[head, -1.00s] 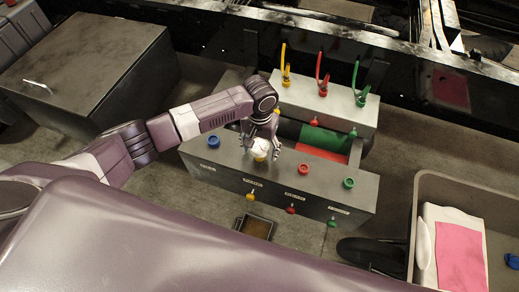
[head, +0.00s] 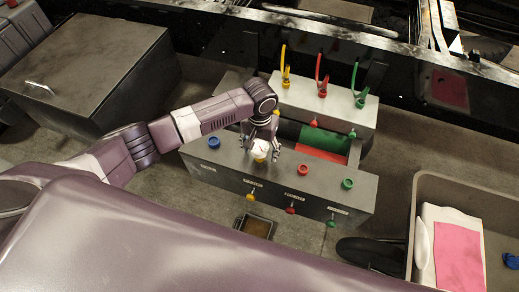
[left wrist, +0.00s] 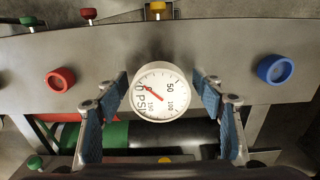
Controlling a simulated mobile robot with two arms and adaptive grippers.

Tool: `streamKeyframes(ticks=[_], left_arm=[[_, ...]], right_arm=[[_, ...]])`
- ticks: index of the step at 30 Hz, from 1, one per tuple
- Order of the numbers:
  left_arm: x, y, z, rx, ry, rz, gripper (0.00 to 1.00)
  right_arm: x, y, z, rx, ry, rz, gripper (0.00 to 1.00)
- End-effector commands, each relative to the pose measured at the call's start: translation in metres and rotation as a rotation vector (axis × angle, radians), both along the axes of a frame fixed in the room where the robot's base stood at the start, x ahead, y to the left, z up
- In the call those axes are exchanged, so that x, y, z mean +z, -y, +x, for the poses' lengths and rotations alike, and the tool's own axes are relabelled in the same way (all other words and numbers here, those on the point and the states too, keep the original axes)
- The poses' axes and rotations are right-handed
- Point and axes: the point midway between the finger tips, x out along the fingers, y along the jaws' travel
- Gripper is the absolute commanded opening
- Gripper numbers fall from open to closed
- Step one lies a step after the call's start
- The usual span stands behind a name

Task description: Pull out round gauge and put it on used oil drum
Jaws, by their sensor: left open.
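The round gauge (left wrist: 160,91) has a white face marked PSI and a red needle. It sits on the grey metal box (head: 225,165), and in the head view the gauge (head: 260,149) shows small and white with yellow beneath. My left gripper (head: 261,146) is open above it, pointing down. In the left wrist view one finger stands on each side of the gauge, with a visible gap on both sides. No drum can be clearly identified as the used oil drum. My right gripper is not in view.
Blue (head: 214,142), red (head: 302,168) and green (head: 347,183) round caps sit on the same box. A raised block behind carries coloured hoses (head: 322,75). A grey cart (head: 491,187) with a pink sheet (head: 460,256) stands right. A large dark cabinet (head: 95,70) stands left.

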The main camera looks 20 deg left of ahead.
Motion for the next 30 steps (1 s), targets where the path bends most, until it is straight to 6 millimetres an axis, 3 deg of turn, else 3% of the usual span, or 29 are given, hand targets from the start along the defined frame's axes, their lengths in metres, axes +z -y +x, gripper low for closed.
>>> streamKeyframes(ticks=[28,30], left_arm=[[-0.0001,0.0001,0.0000,0.000,0.000,0.001,0.62],[-0.0001,0.0001,0.0000,0.000,0.000,0.001,0.57]], right_arm=[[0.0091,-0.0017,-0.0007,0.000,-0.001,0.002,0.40],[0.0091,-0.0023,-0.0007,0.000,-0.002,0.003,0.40]])
